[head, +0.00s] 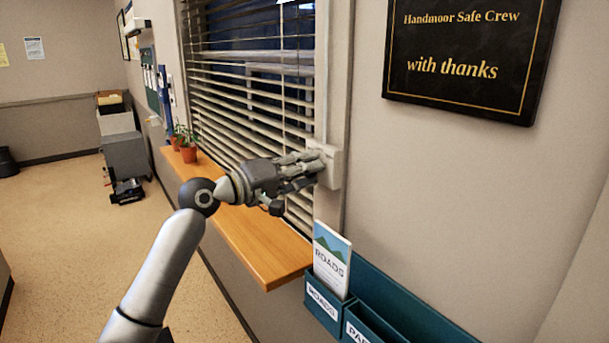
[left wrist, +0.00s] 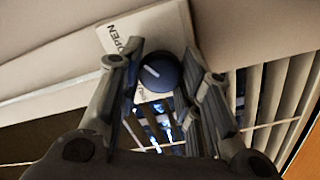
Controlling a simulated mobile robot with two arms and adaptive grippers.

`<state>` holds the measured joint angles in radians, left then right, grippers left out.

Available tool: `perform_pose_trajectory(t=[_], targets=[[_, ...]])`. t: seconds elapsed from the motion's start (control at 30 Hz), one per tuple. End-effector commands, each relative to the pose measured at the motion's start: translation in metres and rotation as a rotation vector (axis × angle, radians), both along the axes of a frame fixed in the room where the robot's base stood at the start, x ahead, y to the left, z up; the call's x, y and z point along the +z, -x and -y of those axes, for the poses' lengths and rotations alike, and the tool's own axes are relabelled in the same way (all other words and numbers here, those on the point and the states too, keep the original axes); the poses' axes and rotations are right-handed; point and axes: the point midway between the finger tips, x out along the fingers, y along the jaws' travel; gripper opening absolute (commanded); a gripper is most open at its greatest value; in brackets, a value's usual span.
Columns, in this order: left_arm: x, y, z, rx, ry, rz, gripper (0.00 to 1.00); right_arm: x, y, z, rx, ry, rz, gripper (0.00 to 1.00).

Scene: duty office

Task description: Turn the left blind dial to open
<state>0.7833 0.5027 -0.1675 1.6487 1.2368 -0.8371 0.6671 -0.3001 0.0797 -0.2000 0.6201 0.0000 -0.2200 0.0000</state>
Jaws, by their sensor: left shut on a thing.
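The blind dial (left wrist: 158,73) is a round dark blue knob with a short white mark, on a pale wall plate (left wrist: 168,28) in the left wrist view. "OPEN" is printed on the plate at the upper left; other lettering below the knob is partly hidden. The mark slants towards the upper left. My left gripper (left wrist: 166,80) is shut on the knob, one finger on each side. In the head view, my left gripper (head: 318,166) reaches the plate (head: 333,168) beside the window, and its fingers hide the knob. The window blind (head: 240,90) has gaps between its slats. My right gripper is out of view.
A wooden sill (head: 262,250) runs below the blind, with potted plants (head: 187,148) at its far end. A teal leaflet rack (head: 385,312) holds a "ROADS" leaflet (head: 331,260) below the plate. A black plaque (head: 465,55) hangs at the right.

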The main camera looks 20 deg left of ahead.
Motion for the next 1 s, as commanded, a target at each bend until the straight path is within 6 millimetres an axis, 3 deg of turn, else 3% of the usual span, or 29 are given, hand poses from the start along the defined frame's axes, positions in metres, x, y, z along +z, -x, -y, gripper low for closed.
perform_pose_trajectory(t=[0.57,0.6,0.77,1.0], targets=[[-0.002,0.0,0.0008,-0.002,-0.031,0.017,0.08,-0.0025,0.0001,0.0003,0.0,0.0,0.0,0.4],[-0.002,0.0,0.0008,-0.002,-0.031,0.017,0.33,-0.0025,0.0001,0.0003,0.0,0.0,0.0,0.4],[-0.0017,-0.0001,0.0006,-0.001,-0.03,0.018,0.54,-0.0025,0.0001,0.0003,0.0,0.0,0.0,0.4],[-0.0008,0.0,0.0003,-0.001,-0.028,0.019,0.54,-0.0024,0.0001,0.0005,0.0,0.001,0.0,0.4]])
